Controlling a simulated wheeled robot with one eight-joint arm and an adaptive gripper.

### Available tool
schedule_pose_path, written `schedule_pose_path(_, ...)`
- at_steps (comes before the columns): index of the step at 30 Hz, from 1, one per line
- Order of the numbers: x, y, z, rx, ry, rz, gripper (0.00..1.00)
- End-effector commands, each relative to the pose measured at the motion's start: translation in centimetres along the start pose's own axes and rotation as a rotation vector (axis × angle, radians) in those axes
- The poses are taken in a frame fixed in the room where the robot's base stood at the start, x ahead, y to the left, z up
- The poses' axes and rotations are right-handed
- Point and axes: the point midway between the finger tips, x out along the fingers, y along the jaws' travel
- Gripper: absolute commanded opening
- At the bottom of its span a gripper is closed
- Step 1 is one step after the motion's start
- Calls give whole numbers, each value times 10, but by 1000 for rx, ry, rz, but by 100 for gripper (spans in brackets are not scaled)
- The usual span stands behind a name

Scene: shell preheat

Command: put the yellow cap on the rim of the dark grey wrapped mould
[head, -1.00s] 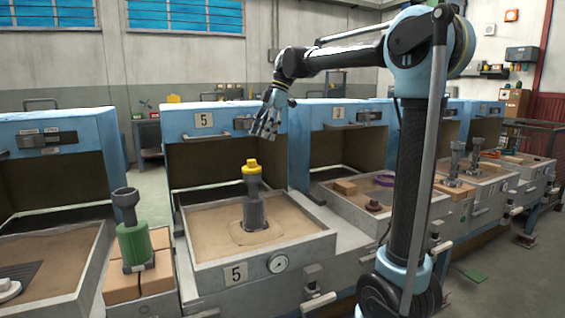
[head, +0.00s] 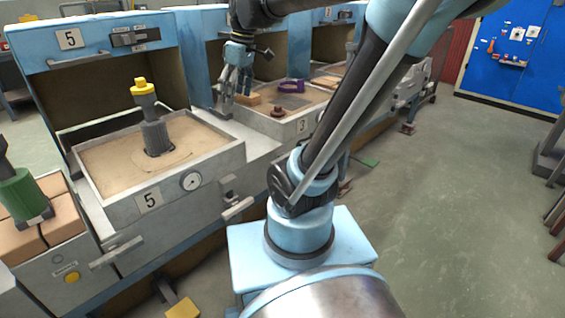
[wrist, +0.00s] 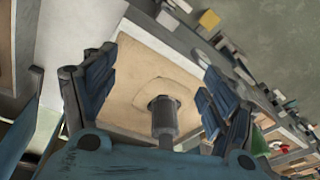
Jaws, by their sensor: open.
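The dark grey wrapped mould (head: 157,137) stands upright in the sand of the tray marked 5. A yellow cap (head: 142,86) shows at the top of its narrower neck; I cannot tell how it sits on the rim. My gripper (head: 232,88) is open and empty, to the right of the mould in the head view, fingers pointing down. In the wrist view, a dark grey cylinder of the mould (wrist: 164,120) rises from the sand between the spread fingers (wrist: 150,95). The cap cannot be made out in the wrist view.
The grey-walled sand tray (head: 218,160) surrounds the mould, with a blue hood (head: 90,40) behind. A green wrapped mould (head: 22,194) stands on bricks at the left. A purple ring (head: 291,86) lies in the neighbouring tray. Open floor (head: 440,190) is at the right.

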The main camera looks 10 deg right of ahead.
Motion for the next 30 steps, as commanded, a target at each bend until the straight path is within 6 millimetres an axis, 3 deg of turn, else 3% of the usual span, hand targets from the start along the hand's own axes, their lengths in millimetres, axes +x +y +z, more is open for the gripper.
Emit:
schedule_pose_path(1,12,-1,22,73,-2,20,78)
schedule_pose_path(6,50,-7,85,333,-4,88,78)
schedule_pose_path(15,123,-21,178,747,14,200,78)
schedule_pose_path(21,149,-28,203,880,25,237,78)
schedule_pose_path(30,152,-29,206,900,27,242,78)
